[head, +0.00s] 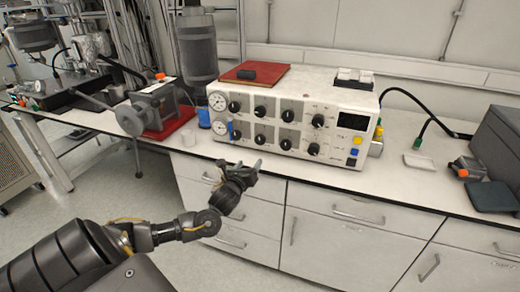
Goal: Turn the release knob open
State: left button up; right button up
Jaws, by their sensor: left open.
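A white control box (300,117) stands on the bench with two rows of black knobs, two round gauges (218,102) at its left end, and a small blue lever (231,130) beside the lower gauge. Which of these controls is the release knob I cannot tell; labels are too small to read. My left gripper (247,166) is open and empty, in front of the bench edge and below the lower left of the panel. It appears apart from the knobs. My right gripper is not in view.
A red board (255,75) with a black object lies on the box. Left of it are a blue-capped container (204,117) and a grey machine on a red base (170,127). A white tray (418,160) and a grey case (497,140) are at right. Drawers line the bench front.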

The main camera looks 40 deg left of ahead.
pick_arm(q)
jog(key=m+t, duration=0.1)
jog(key=m, duration=0.1)
send_near(259, 141)
jog(key=p+x, duration=0.1)
jog(key=x, duration=0.8)
jog(key=shift+w+a, duration=0.1)
jog(key=shift+w, duration=0.2)
jog(key=shift+w+a, duration=0.1)
jog(key=shift+w, duration=0.4)
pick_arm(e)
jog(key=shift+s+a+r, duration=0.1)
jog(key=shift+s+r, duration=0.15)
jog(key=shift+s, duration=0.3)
pick_arm(q)
jog(key=c, duration=1)
jog(key=shift+o, duration=0.2)
